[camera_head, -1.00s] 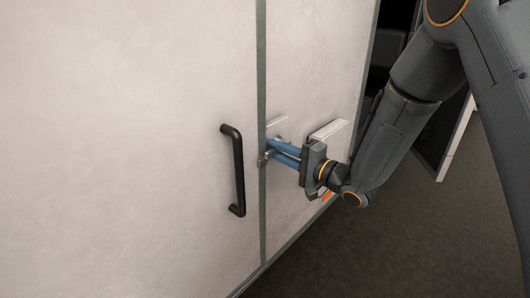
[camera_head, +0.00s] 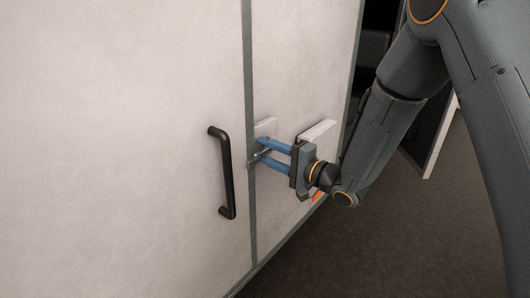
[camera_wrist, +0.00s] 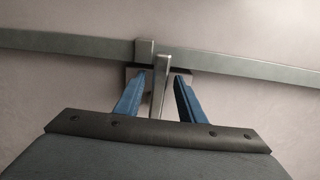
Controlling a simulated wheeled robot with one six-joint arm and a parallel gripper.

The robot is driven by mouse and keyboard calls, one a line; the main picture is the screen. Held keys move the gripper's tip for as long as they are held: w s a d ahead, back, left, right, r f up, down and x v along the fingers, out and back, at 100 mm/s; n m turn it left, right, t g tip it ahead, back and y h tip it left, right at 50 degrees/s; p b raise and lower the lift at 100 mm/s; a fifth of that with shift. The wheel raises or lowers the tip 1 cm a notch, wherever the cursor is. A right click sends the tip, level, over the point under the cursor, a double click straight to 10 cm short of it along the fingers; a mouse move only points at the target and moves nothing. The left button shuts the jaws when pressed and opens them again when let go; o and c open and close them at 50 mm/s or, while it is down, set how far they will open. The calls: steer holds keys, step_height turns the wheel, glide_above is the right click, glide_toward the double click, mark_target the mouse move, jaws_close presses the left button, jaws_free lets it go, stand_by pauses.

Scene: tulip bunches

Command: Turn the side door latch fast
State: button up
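The side door latch (camera_head: 260,155) is a small grey metal lever on a pale plate (camera_head: 266,128), beside the door's grey edge strip. In the wrist view the latch lever (camera_wrist: 159,85) runs from near the strip toward my gripper, beside a small metal catch (camera_wrist: 145,50) on the strip. My gripper (camera_head: 268,156) is at the latch, its two blue fingers apart. In the wrist view the fingers of my gripper (camera_wrist: 157,84) stand on either side of the lever, with a visible gap on each side. The lever's near end is partly hidden.
A black pull handle (camera_head: 226,172) is on the pale panel left of the grey strip (camera_head: 249,130). Dark open floor (camera_head: 370,240) lies to the right.

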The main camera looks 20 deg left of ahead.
steer(key=b+v, duration=0.2)
steer(key=v, duration=0.5)
steer(key=shift+d, duration=0.1)
steer(key=w+d+f+t+h, duration=0.2)
steer(key=w+d+h, duration=0.15)
steer(key=d, duration=0.25)
steer(key=w+d+f+t+h, duration=0.2)
steer(key=w+d+h, duration=0.1)
steer(key=d+h, duration=0.25)
steer(key=s+d+f+n+g+h+b, duration=0.1)
steer(key=d+f+h, duration=0.15)
steer(key=d, duration=0.45)
steer(key=s+d+f+n+g+h, duration=0.1)
steer(key=s+d+h, duration=0.15)
steer(key=d, duration=0.45)
steer(key=s+d+f+n+g+h, duration=0.1)
steer(key=s+d+g, duration=0.2)
steer(key=s, duration=0.6)
steer(key=s+d+f+n+g+h, duration=0.1)
steer(key=s+d+f+g+h, duration=0.1)
steer(key=s+d, duration=0.5)
steer(key=s+g, duration=0.1)
steer(key=s, duration=0.2)
steer(key=shift+s+g+b, duration=0.15)
steer(key=shift+g+b, duration=0.15)
steer(key=shift+g, duration=0.1)
